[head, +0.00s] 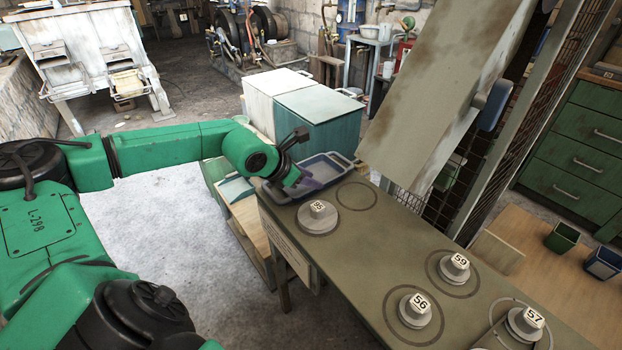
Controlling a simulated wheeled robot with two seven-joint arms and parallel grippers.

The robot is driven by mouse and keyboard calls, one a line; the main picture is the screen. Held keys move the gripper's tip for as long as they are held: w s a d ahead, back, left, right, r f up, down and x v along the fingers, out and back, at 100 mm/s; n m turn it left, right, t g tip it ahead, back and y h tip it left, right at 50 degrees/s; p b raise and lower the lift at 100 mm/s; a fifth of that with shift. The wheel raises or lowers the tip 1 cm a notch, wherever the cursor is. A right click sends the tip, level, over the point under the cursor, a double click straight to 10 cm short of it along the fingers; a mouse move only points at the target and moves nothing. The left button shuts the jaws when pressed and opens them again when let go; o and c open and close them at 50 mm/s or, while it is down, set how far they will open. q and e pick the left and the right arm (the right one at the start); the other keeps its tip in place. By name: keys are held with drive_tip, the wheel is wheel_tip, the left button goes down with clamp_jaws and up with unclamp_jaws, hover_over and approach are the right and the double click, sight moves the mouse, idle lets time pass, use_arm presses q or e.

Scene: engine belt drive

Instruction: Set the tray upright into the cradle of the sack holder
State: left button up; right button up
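A blue-grey tray (326,169) with raised rims and a handle at its far right end lies at the far left end of the green-grey bench (376,235). It looks flat, not upright. My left gripper (304,181) reaches over the tray's left side, its purplish finger part low at the tray. The fingers are small and partly hidden, so I cannot tell whether they grip the rim or are apart. I cannot make out a sack holder or cradle with certainty. My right gripper is not in view.
Numbered weights stand on the bench: 95 (318,215), 59 (454,266), 56 (415,310) and 57 (526,323). A large tilted metal chute (440,95) rises behind the bench, beside a mesh panel (520,125). White and teal boxes (318,105) stand beyond the tray.

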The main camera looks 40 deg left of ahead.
use_arm(q)
drive_tip(key=p+x, duration=0.1)
drive_tip(key=x, duration=0.4)
drive_tip(key=shift+w+f, duration=0.15)
drive_tip(key=shift+f, duration=0.1)
clamp_jaws()
idle(1.2)
